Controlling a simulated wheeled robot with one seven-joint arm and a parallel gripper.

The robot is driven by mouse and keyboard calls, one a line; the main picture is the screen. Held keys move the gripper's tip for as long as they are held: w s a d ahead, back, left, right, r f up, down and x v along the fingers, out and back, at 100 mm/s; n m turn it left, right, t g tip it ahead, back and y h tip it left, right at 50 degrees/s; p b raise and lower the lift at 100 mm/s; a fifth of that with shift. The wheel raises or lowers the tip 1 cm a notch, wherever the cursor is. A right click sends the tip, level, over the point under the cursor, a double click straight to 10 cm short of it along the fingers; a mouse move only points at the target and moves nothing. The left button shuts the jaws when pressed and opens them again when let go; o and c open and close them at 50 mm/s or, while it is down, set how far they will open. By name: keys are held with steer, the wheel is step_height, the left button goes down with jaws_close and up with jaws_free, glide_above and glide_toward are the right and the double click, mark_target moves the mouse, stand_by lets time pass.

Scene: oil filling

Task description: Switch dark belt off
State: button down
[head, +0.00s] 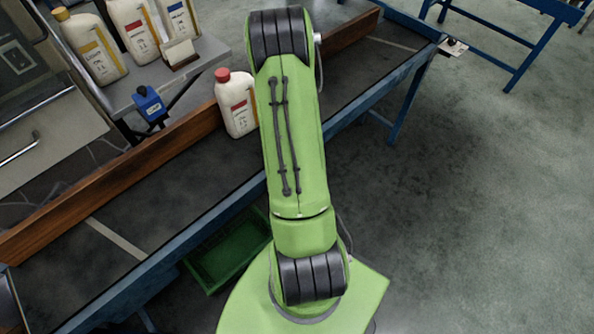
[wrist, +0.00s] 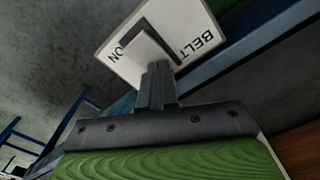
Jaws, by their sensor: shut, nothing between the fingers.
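The dark belt (head: 165,218) runs diagonally from lower left to upper right in the head view, between a wooden side board and a blue rail. A small pale switch plate (head: 452,47) sits at the blue frame's far right corner. In the wrist view a white plate (wrist: 196,14) reads "BELT" and "ON", tilted and upside down, with a dark angular part on it. My gripper (wrist: 158,68) is shut and empty, its fingertips in front of this plate's lower edge. I cannot tell whether they touch. The arm hides my gripper in the head view.
A white bottle with a red cap (head: 237,104) stands on the belt, close beside my arm. Several bottles (head: 134,34) and a blue device (head: 149,104) are at upper left. A green crate (head: 226,258) lies below the belt. Open floor (head: 500,200) is at right.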

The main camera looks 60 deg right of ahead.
step_height(320, 180, up, 7)
steer(key=p, duration=0.5)
stand_by(0.5)
